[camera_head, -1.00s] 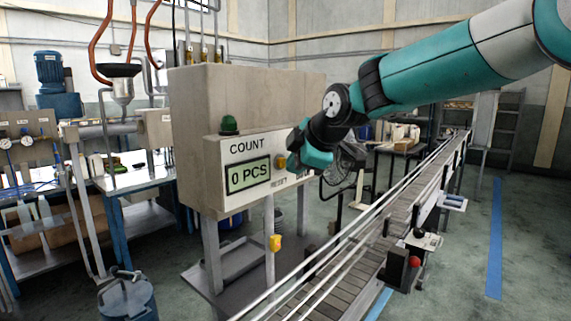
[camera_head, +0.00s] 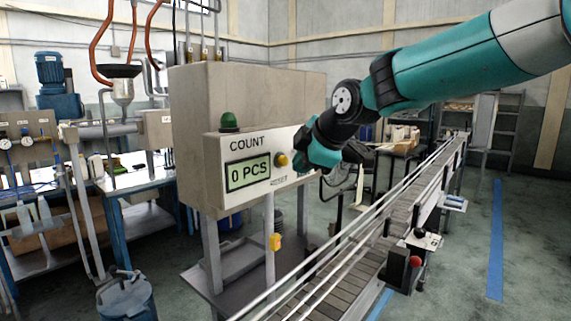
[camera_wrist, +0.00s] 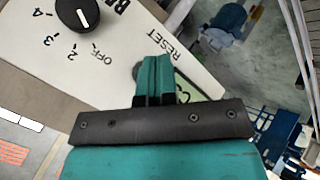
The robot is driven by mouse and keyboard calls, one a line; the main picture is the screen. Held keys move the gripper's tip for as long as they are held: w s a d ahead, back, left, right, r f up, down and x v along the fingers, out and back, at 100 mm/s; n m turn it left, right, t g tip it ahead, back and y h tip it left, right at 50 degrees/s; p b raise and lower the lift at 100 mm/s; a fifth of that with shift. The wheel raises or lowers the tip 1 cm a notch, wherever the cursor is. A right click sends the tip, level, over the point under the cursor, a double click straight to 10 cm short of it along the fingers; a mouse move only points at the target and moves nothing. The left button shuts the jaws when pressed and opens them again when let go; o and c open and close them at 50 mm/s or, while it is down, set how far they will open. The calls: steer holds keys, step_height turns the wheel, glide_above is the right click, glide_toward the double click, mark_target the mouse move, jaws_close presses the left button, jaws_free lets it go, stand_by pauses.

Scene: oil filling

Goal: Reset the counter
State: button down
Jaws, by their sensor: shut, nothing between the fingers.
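The counter panel (camera_head: 238,146) is a white face on a beige box, marked COUNT and RESET. Its display (camera_head: 248,173) reads 0 PCS. The yellow reset button (camera_head: 282,160) sits right of the display, above the RESET label. My gripper (camera_head: 299,163) is shut and empty, just right of the button in the head view; I cannot tell whether it touches the panel. In the wrist view, the shut fingertips (camera_wrist: 157,62) overlap the panel (camera_wrist: 118,66) beside the RESET label, hiding part of the display (camera_wrist: 187,88).
A green lamp (camera_head: 229,123) stands above the panel. A black rotary knob (camera_wrist: 77,14) with OFF and number marks is on the panel in the wrist view. The conveyor (camera_head: 346,268) runs beside the box at right. A red button (camera_head: 415,262) is at its side.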

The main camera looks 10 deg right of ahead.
steer(key=shift+d, duration=0.1)
steer(key=shift+s+d+b, duration=0.6)
steer(key=shift+s+d, duration=0.1)
steer(key=shift+s, duration=0.3)
steer(key=shift+s+d+b, duration=0.55)
steer(key=shift+s+d, duration=0.15)
steer(key=shift+s, duration=0.3)
